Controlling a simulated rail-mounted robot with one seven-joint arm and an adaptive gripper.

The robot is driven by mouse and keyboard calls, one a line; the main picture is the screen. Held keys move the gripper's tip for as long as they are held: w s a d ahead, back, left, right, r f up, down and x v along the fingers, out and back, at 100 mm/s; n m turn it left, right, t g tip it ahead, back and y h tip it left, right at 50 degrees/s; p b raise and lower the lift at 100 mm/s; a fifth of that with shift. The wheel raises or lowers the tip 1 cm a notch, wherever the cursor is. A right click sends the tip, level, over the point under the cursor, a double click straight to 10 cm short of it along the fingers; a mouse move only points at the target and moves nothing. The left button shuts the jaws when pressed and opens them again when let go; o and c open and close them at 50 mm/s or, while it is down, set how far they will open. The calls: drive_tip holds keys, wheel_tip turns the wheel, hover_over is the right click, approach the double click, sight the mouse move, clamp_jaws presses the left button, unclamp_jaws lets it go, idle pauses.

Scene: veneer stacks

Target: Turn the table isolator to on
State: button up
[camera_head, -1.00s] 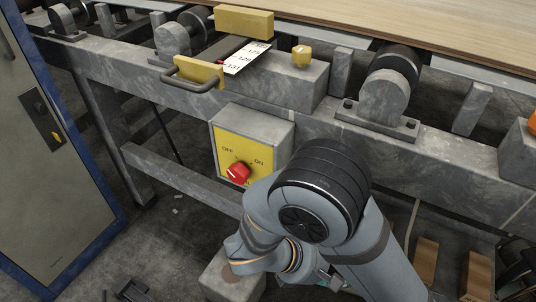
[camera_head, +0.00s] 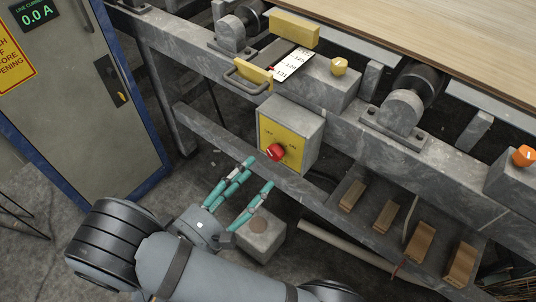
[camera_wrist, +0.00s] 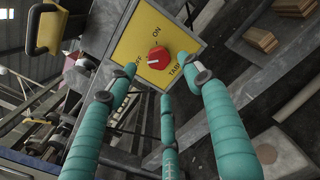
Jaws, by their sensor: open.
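The table isolator (camera_head: 292,132) is a grey box with a yellow face on the table frame. Its red knob (camera_head: 276,152) sits low on that face, near OFF and ON labels.
A cabinet (camera_head: 85,100) with a blue frame stands at the left. A yellow-ended handle (camera_head: 252,75) juts out above the isolator. A grey block with a round top (camera_head: 262,235) stands near my gripper. Wooden blocks (camera_head: 420,243) lie on the lower shelf at right.

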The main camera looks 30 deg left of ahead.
sight(272, 156)
drive_tip(key=w, duration=0.2)
drive_tip(key=w+b, duration=0.1)
drive_tip(key=w, duration=0.2)
drive_tip(key=w+d, duration=0.1)
drive_tip(key=w, duration=0.1)
drive_tip(key=shift+w, duration=0.15)
drive_tip(key=shift+c, duration=0.9)
